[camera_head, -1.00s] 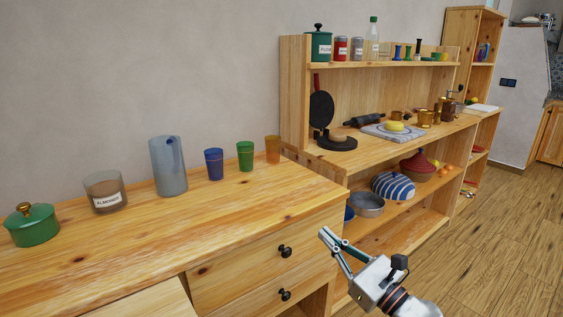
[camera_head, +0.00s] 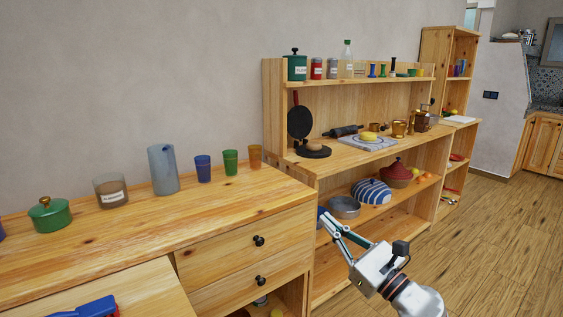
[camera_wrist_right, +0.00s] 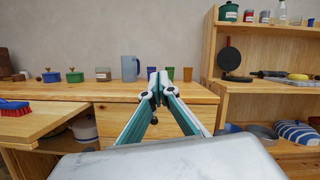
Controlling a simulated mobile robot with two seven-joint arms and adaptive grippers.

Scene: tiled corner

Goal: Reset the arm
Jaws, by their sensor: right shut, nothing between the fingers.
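My left gripper is not in view.
On the counter (camera_head: 140,220) stand a green pot (camera_head: 49,215), an almond jar (camera_head: 111,191), a blue pitcher (camera_head: 163,171) and coloured cups. A blue brush (camera_head: 95,307) lies on a lower surface at left. The shelf unit (camera_head: 330,285) holds a steel bowl (camera_head: 344,207). Open floor (camera_head: 470,250) is at right.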

